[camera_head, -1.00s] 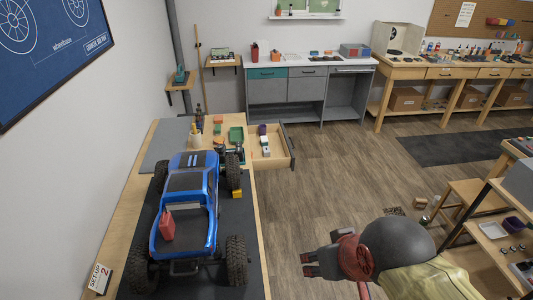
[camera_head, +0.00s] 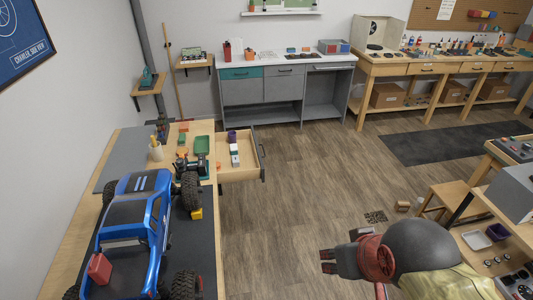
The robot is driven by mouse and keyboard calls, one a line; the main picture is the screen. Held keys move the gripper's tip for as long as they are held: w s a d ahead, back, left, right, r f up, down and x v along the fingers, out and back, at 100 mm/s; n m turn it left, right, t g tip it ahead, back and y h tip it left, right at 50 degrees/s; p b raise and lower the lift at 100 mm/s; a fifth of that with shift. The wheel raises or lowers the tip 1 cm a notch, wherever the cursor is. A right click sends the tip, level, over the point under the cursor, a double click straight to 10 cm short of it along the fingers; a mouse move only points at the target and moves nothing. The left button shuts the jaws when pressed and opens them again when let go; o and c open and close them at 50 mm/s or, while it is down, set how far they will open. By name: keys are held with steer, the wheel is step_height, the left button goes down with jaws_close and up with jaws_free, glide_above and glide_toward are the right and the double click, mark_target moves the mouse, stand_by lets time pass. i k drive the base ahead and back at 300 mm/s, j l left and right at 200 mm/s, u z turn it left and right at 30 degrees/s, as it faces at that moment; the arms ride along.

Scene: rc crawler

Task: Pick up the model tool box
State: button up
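A small red box (camera_head: 100,268), which looks like the model tool box, sits tilted in the rear bed of the blue RC crawler (camera_head: 135,228). The crawler stands on a dark mat on the workbench at the left. My gripper (camera_head: 327,261) is at the lower middle, over the floor to the right of the bench and well away from the red box. Its two fingers point left with a small gap between them, and I see nothing held.
The workbench has an open drawer (camera_head: 238,168) jutting right, with small items inside. A shelf unit with a stool (camera_head: 452,197) is at the right. The floor (camera_head: 310,175) between is mostly clear.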

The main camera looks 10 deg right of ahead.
mark_target(235, 158)
steer(key=i+l+z, duration=0.2)
steer(key=i+l, duration=0.15)
steer(key=i, duration=0.15)
steer(key=i+l+z, duration=0.2)
steer(key=i, duration=0.3)
steer(key=i+j+u, duration=0.1)
steer(key=i+u, duration=0.25)
steer(key=i, duration=0.2)
steer(key=i+l+u, duration=0.1)
steer(key=i+u, duration=0.2)
steer(key=i, duration=0.25)
steer(key=i+l+u, duration=0.2)
steer(key=i+u, duration=0.15)
steer(key=i, duration=0.15)
steer(key=i+j+u, duration=0.2)
steer(key=i, duration=0.55)
steer(key=l, duration=0.1)
